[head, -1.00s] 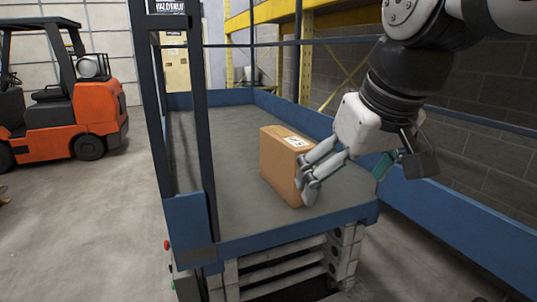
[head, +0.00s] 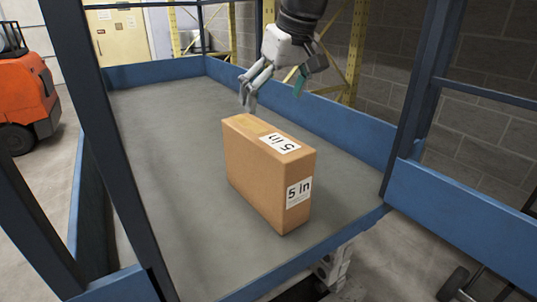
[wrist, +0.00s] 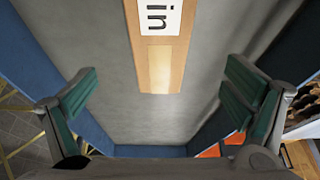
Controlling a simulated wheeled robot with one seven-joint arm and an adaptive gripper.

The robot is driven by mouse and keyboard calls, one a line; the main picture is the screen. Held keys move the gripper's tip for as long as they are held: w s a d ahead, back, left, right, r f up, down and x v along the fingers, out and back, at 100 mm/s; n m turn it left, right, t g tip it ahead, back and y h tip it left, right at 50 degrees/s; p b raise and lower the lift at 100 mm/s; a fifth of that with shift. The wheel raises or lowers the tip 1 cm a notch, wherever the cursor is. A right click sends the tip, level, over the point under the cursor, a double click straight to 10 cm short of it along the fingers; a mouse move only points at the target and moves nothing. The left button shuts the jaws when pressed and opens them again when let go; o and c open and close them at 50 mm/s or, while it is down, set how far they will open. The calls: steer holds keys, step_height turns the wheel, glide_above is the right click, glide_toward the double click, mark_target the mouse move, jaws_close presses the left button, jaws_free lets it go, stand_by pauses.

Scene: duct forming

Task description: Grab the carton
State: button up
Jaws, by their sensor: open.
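The carton (head: 255,178) is a brown cardboard box standing upright on its narrow side on the grey lift platform. White "5 in" labels are on its top and on its near end. My gripper (head: 273,95) is above and beyond the carton's far end in the head view, with its fingers spread and nothing between them. In the wrist view my gripper (wrist: 160,95) shows one green-padded finger at each side. The narrow top of the carton (wrist: 162,68) enters from the upper edge, between the fingers' lines and apart from both.
The platform (head: 150,150) has a low blue rim (head: 390,155) and dark upright posts (head: 425,90) at its near corners. Its surface is bare around the carton. An orange forklift (head: 25,105) stands on the floor at left; a brick wall is at right.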

mark_target(263, 133)
steer(key=x, duration=0.5)
steer(key=shift+w+a+f, duration=0.1)
steer(key=shift+w+f, duration=0.05)
steer(key=shift+f, duration=0.05)
steer(key=shift+p+x, duration=0.9)
steer(key=shift+x, duration=1.9)
steer(key=c, duration=2)
steer(key=shift+r, duration=0.1)
steer(key=shift+c, duration=0.2)
